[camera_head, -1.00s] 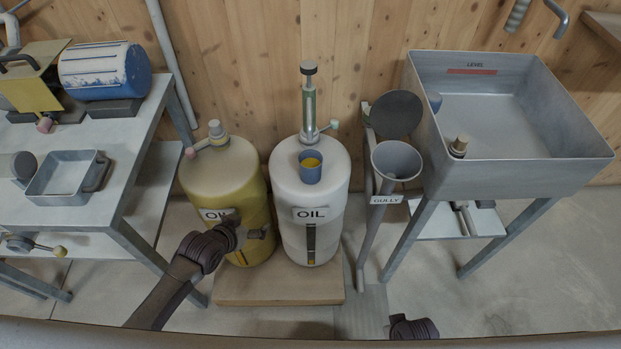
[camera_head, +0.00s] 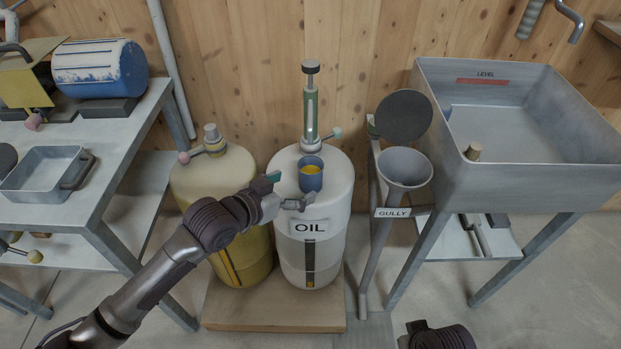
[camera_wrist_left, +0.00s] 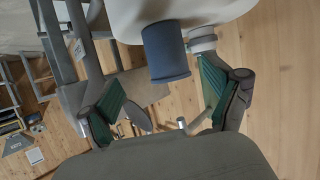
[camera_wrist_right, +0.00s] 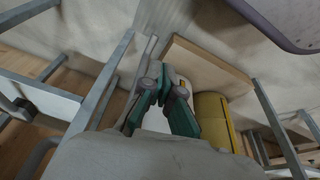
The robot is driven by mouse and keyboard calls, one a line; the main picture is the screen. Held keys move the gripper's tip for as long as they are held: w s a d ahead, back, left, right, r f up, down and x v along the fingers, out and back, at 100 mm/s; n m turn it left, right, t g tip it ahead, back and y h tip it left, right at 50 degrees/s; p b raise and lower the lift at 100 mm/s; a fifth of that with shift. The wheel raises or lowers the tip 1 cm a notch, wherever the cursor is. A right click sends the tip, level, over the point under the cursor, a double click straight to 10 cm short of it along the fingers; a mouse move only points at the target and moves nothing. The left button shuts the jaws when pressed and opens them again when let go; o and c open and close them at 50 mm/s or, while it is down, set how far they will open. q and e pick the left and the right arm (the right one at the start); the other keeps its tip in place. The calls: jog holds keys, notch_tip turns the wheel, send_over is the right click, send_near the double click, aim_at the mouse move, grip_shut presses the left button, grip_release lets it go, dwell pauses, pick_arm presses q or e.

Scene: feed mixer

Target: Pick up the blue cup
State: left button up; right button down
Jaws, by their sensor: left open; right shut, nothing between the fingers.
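The blue cup (camera_head: 310,176) stands upright on top of the white oil drum (camera_head: 337,190), under the pump, with yellow liquid in it. My left gripper (camera_head: 279,190) is open just to the left and front of the cup, its fingers pointing at it. In the left wrist view the cup (camera_wrist_left: 165,52) shows ahead of and between the two spread green-padded fingers (camera_wrist_left: 160,98), apart from them. My right gripper is hidden in the head view, where only part of my right arm shows at the bottom. In the right wrist view it (camera_wrist_right: 166,78) is shut and empty.
A yellow drum (camera_head: 208,172) stands left of the white one on a wooden pallet (camera_head: 260,310). The pump (camera_head: 311,105) rises behind the cup. A gully funnel (camera_head: 404,168) and grey basin (camera_head: 530,175) stand to the right. A metal table (camera_head: 95,190) is at left.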

aim_at(302, 182)
pick_arm(q)
jog(key=x, duration=0.2)
jog(key=shift+w+d+f, duration=0.15)
jog(key=shift+w+d, duration=0.05)
jog(key=shift+w, duration=0.1)
jog(key=b+x, duration=0.1)
jog(key=x, duration=0.1)
jog(key=b+x, duration=0.1)
jog(key=x, duration=0.1)
jog(key=shift+w+a+f, duration=0.25)
jog(key=shift+w+f, duration=0.05)
jog(key=shift+w, duration=0.05)
jog(key=shift+w+d+f, duration=0.15)
jog(key=shift+w+d, duration=0.1)
jog(key=shift+w, duration=0.05)
pick_arm(e)
jog(key=v, duration=0.7)
jog(key=shift+w+d, duration=0.1)
pick_arm(q)
jog(key=c, duration=1.3)
